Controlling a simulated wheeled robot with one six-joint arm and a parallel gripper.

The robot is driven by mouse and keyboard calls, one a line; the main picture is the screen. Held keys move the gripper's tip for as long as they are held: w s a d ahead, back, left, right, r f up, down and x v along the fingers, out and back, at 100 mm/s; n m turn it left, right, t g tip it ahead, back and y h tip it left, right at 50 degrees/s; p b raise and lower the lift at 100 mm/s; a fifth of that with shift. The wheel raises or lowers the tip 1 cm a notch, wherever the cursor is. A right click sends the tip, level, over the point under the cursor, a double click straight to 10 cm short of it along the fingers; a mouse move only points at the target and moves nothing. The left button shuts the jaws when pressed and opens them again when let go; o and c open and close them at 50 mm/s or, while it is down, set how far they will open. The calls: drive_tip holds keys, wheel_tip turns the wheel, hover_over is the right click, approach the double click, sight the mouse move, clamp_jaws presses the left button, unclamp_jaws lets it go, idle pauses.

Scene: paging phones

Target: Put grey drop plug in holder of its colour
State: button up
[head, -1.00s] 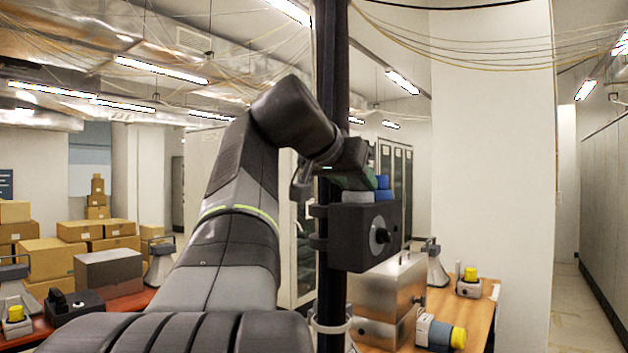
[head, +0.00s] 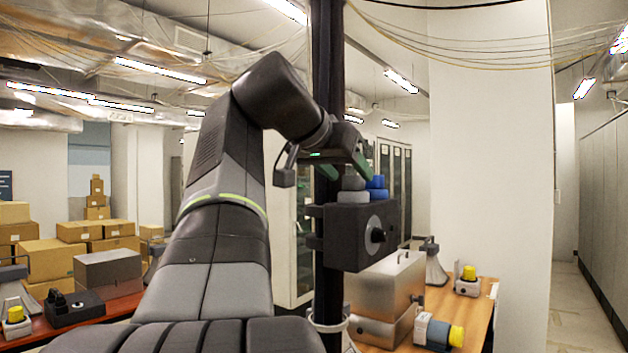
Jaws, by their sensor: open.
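A grey drop plug (head: 352,184) stands upright on a wider grey round base (head: 352,197), which looks like the grey holder. Both are on top of a black box (head: 348,238) fixed to the dark pole. How deep the plug sits cannot be told. A blue piece of the same stepped form (head: 377,187) stands just to its right, also on the box. My gripper (head: 343,166) is open and empty, with green-lined fingers. It is just above and to the left of the grey plug and appears clear of it.
The dark vertical pole (head: 326,90) runs close beside my gripper. Below right, a wooden table (head: 470,312) bears a metal case (head: 385,285) and a yellow-ended device (head: 437,332). A grey box (head: 108,270) and cartons are at left.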

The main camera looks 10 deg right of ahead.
drive_tip(key=v, duration=0.8)
drive_tip(key=shift+a+r, duration=0.2)
idle(1.2)
